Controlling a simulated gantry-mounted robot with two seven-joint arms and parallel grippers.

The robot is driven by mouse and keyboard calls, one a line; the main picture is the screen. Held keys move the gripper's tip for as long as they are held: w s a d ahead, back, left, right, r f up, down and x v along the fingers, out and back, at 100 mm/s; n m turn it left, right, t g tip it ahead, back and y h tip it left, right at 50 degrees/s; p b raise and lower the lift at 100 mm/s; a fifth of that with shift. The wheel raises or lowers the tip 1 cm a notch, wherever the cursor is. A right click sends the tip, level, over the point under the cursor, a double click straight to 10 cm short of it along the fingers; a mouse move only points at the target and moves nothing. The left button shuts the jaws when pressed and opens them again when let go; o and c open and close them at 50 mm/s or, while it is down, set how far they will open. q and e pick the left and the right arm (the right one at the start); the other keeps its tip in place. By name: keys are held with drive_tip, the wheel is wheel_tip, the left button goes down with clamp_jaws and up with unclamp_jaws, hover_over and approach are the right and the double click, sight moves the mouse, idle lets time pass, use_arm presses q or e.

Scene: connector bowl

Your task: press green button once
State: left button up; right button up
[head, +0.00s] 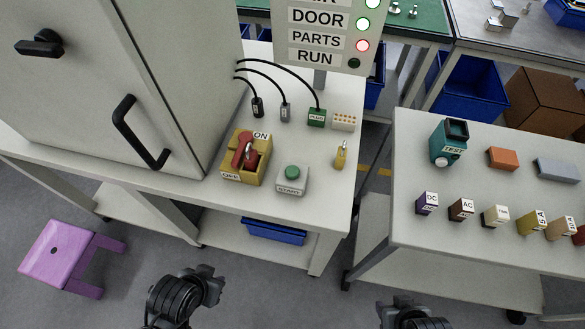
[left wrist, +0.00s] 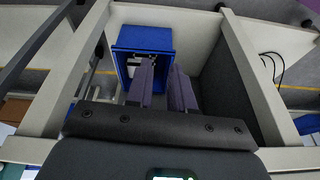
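The green button (head: 292,172) is a round cap on a light grey box labelled START (head: 291,189). The box stands near the front edge of the white table in the head view. Nothing touches the button. My left gripper (head: 208,282) is below and left of it in the head view, in front of the table. In the left wrist view its two fingers (left wrist: 163,78) stand apart with a gap and nothing between them. My right gripper (head: 405,306) is at the bottom edge, partly cut off; its fingers cannot be made out.
A yellow ON/OFF switch (head: 246,157) with a red handle sits just left of the START box. A yellow padlock (head: 341,156) is at the right. Cables and connectors (head: 316,117) lie behind. A grey cabinet (head: 110,80) fills the left. The panel's DOOR light is green, PARTS (head: 362,45) red.

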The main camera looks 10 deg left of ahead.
use_arm(q)
clamp_jaws()
idle(1.4)
